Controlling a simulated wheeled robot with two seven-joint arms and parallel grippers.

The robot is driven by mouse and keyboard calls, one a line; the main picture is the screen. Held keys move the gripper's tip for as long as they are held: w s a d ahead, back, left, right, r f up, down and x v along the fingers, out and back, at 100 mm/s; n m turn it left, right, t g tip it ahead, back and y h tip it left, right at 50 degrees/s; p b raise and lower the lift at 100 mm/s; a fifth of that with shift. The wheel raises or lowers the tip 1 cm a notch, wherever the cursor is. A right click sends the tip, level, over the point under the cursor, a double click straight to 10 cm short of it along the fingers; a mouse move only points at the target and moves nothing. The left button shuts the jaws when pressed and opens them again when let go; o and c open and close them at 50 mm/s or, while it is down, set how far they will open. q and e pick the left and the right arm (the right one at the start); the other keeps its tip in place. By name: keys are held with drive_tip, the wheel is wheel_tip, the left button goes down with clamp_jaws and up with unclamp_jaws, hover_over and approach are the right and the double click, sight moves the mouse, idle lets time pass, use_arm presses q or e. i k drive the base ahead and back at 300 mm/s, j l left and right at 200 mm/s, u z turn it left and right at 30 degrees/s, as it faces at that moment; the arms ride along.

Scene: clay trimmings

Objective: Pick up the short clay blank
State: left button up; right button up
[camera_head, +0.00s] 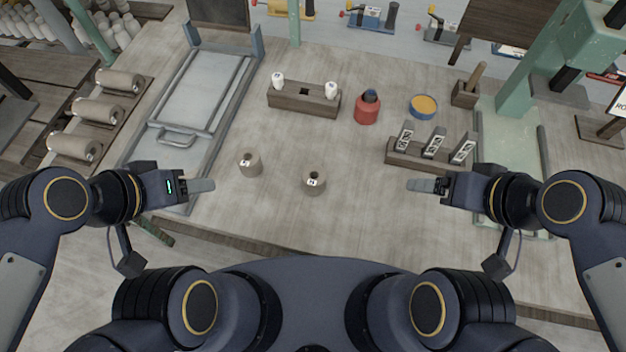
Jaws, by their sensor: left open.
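The left blank (251,167) and the right blank (315,187) are apart from each other. They look close in height, and I cannot tell surely which is the short one. My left gripper (203,185) is open and empty, to the left of the left blank and apart from it. My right gripper (420,185) is well to the right of the right blank; its fingers overlap in this view, so its opening is unclear.
A wooden block (304,100) with two white pieces stands behind the blanks. A red pot (367,110), a blue-rimmed dish (423,106) and a dark rack (418,157) with upright plates stand right. A grey framed tray (205,90) lies left. The table between the grippers is otherwise clear.

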sight(314, 177)
drive_tip(key=z, duration=3)
drive_tip(key=l+u, duration=0.1)
drive_tip(key=u, duration=0.3)
drive_tip(key=l+u, duration=0.1)
drive_tip(key=u, duration=0.35)
drive_tip(key=l+u, duration=0.1)
drive_tip(key=u, duration=0.3)
drive_tip(key=l+u, duration=0.1)
drive_tip(key=u, duration=0.35)
drive_tip(key=l+u, duration=0.1)
drive_tip(key=u, duration=0.3)
